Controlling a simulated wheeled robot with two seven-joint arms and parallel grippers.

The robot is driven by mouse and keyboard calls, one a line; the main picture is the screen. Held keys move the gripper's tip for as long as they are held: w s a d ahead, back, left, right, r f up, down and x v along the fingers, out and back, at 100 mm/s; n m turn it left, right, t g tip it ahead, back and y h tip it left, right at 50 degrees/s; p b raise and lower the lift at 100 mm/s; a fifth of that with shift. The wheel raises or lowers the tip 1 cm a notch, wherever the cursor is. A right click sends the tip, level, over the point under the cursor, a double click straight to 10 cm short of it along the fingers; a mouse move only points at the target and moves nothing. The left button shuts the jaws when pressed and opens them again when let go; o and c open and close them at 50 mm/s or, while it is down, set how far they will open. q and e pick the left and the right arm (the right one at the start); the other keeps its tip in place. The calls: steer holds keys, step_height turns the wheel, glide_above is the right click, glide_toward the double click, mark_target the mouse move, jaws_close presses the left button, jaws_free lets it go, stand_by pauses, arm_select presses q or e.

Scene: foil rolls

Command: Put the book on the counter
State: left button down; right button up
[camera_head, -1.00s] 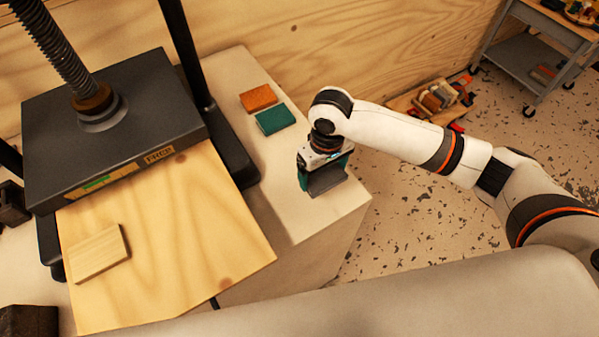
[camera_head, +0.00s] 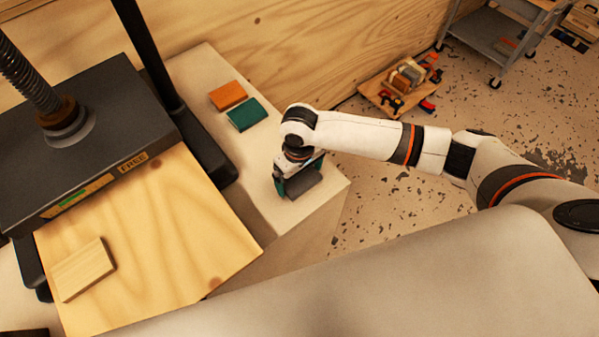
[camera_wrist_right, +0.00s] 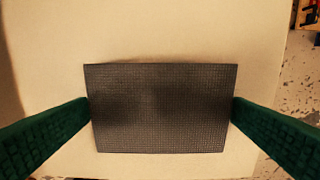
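The book is a dark grey, textured rectangle (camera_head: 304,184) at the front right part of the pale counter (camera_head: 205,65). My right gripper (camera_head: 299,178) is over it, with green fingers at its two short sides. In the right wrist view the book (camera_wrist_right: 162,108) fills the space between the fingertips, which appear to touch its edges. It lies flat to the counter top; whether it rests on it or is slightly above, I cannot tell. My left gripper is not in view.
An orange book (camera_head: 228,95) and a teal book (camera_head: 246,114) lie farther back on the counter. A black screw press (camera_head: 95,135) with a wooden board (camera_head: 170,230) and a pale block (camera_head: 84,269) stands at left. A plywood wall (camera_head: 300,45) is behind.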

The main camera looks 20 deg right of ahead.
mark_target(299, 178)
step_height(299, 178, up, 12)
steer(key=b, duration=0.2)
steer(key=shift+r, duration=0.15)
stand_by(0.6)
